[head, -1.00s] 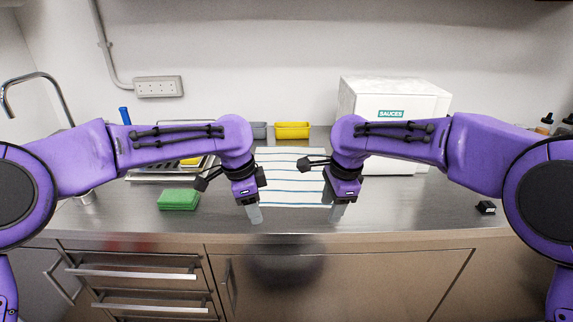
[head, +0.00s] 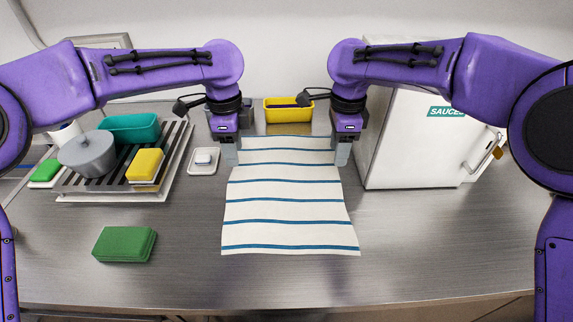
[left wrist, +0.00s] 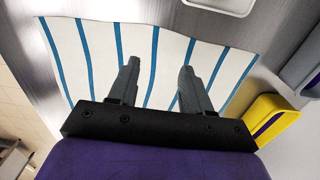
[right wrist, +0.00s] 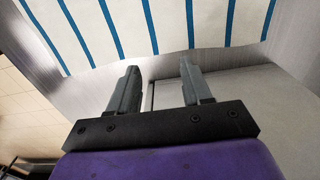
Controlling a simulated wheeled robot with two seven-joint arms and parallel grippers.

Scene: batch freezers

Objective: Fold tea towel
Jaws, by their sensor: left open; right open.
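The tea towel (head: 285,208), white with blue stripes, lies spread flat on the steel counter, its far edge between my two grippers. My left gripper (head: 230,153) is open at the towel's far left corner. In the left wrist view, the open left fingers (left wrist: 158,82) show over the striped towel (left wrist: 105,60). My right gripper (head: 342,154) is open at the far right corner. In the right wrist view, the open right fingers (right wrist: 160,85) point towards the towel's edge (right wrist: 190,25). Neither gripper holds cloth.
A white sauces box (head: 410,145) stands close on the right. A yellow bin (head: 290,113) is behind the towel. On the left are a dish rack (head: 110,190), a small white dish (head: 204,162) and a green sponge pad (head: 125,244). The counter's front is clear.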

